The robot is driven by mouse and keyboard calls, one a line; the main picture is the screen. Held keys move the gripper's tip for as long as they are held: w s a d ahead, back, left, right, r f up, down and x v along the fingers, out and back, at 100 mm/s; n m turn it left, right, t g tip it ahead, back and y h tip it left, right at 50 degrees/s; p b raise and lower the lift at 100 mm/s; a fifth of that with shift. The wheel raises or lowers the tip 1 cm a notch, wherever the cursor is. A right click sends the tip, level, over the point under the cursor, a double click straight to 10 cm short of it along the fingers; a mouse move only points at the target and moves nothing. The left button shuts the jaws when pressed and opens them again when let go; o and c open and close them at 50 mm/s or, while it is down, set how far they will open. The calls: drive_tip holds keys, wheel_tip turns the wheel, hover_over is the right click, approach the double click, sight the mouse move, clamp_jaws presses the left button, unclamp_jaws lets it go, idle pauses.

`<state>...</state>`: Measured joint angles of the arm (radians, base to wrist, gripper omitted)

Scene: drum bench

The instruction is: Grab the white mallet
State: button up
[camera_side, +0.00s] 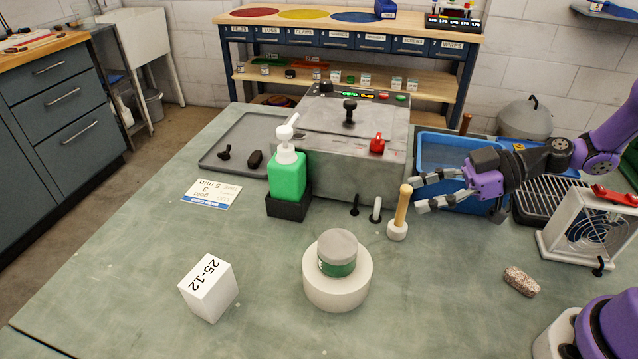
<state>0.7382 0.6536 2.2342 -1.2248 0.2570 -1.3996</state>
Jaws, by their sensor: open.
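The white mallet (398,231) stands upright on the green bench, right of centre, in front of the grey machine. Its white head rests on the bench and its light wooden handle points up. My gripper (418,195) is open and empty, with its fingers pointing left. In this view the fingertips are just right of the handle, near its height. I cannot tell whether they touch it or how they line up in depth.
The grey machine (350,150) stands behind the mallet, with a blue tub (440,150) to its right. Two short pegs (376,210) stand left of the mallet. A white round block (337,287) bears a green jar (337,255). A fan (590,235) stands at right. The front bench is mostly clear.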

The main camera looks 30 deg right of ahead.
sight(398, 224)
drive_tip(key=x, duration=0.4)
drive_tip(key=shift+s+f, duration=0.1)
drive_tip(key=shift+f, duration=0.05)
clamp_jaws()
